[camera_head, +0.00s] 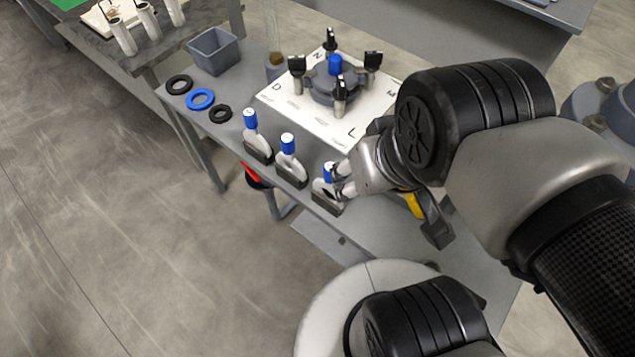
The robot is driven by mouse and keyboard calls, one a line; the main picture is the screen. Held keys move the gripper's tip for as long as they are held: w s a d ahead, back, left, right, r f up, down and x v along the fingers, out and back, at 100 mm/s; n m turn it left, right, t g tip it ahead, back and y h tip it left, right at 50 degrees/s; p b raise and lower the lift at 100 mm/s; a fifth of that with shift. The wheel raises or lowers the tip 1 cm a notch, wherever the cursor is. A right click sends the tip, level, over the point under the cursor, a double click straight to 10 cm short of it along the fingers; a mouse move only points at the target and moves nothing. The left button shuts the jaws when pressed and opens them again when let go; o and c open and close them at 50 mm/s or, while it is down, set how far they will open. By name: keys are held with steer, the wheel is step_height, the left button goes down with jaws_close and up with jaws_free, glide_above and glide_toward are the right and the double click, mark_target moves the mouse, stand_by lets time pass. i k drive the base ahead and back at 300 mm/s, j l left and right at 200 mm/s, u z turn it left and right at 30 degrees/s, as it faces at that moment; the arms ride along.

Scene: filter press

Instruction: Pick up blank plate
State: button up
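Three grey-white plates with blue tops stand upright in dark holders in a row along the table's front edge: a left one (251,136), a middle one (290,160) and a right one (322,187). I cannot tell from their faces which is the blank plate. My gripper (340,180) comes in from the right, and its fingertips are at the right plate, just below its blue top (328,169). The fingers partly hide that plate. Whether they touch or close on it is too small to tell.
A white board (277,99) carries a grey filter press (334,85) with black-topped clamps and a blue knob behind the plates. Black and blue rings (200,99) and a grey bin (213,51) are at the left. A clear cylinder (273,45) stands behind the board.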

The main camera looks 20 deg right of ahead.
mark_target(251, 135)
steer(key=i+j, duration=0.7)
